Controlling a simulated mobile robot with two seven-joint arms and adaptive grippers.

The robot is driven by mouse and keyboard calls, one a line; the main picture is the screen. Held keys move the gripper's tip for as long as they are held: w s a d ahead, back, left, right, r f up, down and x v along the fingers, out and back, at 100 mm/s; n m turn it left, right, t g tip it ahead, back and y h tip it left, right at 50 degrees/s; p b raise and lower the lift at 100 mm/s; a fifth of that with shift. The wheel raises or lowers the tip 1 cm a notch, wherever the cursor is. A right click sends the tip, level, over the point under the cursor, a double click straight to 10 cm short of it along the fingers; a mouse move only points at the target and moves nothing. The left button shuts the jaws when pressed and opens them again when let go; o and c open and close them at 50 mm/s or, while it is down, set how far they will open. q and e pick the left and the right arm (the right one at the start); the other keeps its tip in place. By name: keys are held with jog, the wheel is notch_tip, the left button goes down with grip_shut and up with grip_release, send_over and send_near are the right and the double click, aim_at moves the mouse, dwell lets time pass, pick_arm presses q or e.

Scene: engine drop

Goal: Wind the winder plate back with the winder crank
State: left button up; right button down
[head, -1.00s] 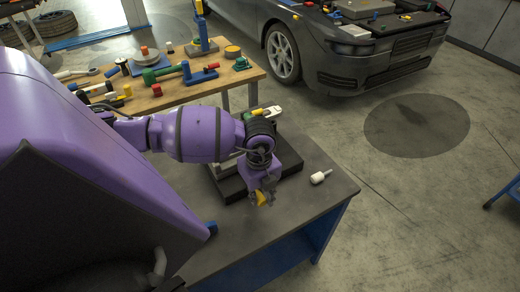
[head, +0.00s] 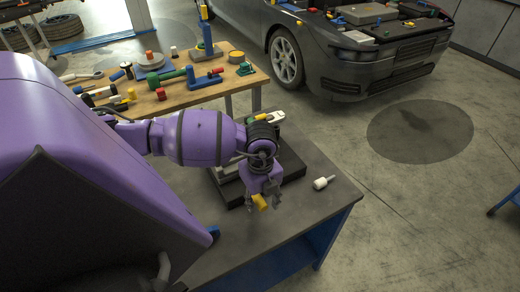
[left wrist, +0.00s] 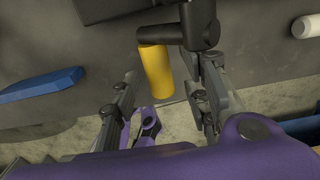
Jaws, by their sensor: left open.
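The winder crank shows in the left wrist view as a black arm with a yellow grip (left wrist: 156,72). In the head view its yellow grip (head: 260,202) shows just below my left wrist. My left gripper (left wrist: 162,85) is open, with one finger on each side of the yellow grip; a gap shows on both sides, and I cannot tell contact. In the head view the left gripper (head: 263,201) is over the front part of the dark bench. The black base (head: 290,166) under my arm is partly hidden, and I cannot make out the winder plate.
A small white cylinder with a pin (head: 323,182) lies on the dark bench (head: 325,208) to the right. A wooden table (head: 157,103) with several tools stands behind, and a car (head: 345,60) is beyond. A blue bar (left wrist: 40,84) shows left in the wrist view.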

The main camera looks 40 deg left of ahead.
pick_arm(q)
jog(key=shift+r, duration=0.1)
notch_tip(320, 180, up, 12)
dwell(0.5)
